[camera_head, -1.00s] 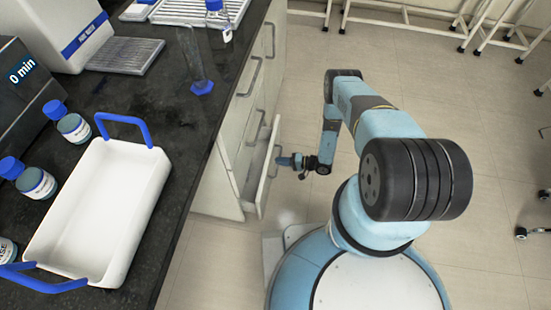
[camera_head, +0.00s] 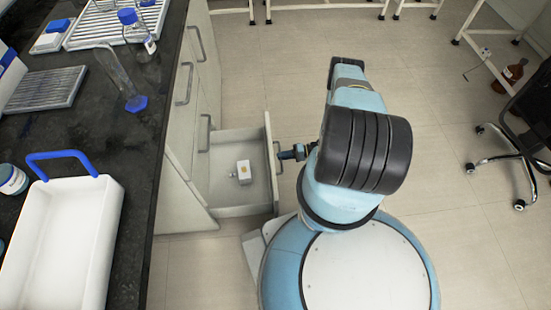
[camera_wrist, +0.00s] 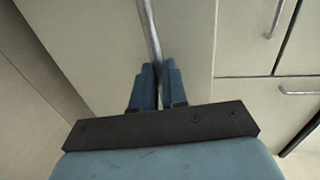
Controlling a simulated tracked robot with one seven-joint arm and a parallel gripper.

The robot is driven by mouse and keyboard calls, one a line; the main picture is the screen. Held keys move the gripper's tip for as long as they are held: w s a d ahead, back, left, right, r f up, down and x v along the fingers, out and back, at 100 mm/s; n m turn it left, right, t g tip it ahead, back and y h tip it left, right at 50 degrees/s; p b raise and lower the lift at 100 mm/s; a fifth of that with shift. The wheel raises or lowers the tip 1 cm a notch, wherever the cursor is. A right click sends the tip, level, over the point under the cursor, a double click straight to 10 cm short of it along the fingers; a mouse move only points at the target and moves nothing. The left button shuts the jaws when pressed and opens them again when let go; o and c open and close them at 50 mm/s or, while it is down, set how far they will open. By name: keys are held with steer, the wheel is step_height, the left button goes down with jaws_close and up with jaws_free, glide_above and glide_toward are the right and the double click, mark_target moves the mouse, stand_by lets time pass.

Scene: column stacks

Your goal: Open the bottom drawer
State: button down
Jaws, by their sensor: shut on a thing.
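The bottom drawer (camera_head: 268,160) stands pulled well out from the cabinet in the head view, and its inside shows. A small white box with an orange mark (camera_head: 244,171) lies in it. My gripper (camera_head: 284,155) is at the drawer's front. In the wrist view my gripper (camera_wrist: 158,75) has its two blue fingers closed around the metal drawer handle (camera_wrist: 149,28). The handle also shows in the head view (camera_head: 278,156), partly hidden by the fingers.
Other drawer handles (camera_head: 184,84) line the cabinet. A black chair (camera_head: 530,125) stands at the far right. Open floor (camera_head: 440,120) lies right of my arm.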

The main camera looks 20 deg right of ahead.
steer(key=shift+w+d+f, duration=0.1)
steer(key=shift+d, duration=0.6)
steer(key=c, duration=1.5)
jaws_free()
steer(key=o, duration=0.3)
steer(key=shift+a, duration=0.1)
steer(key=v, duration=1.4)
steer(key=shift+f, duration=0.15)
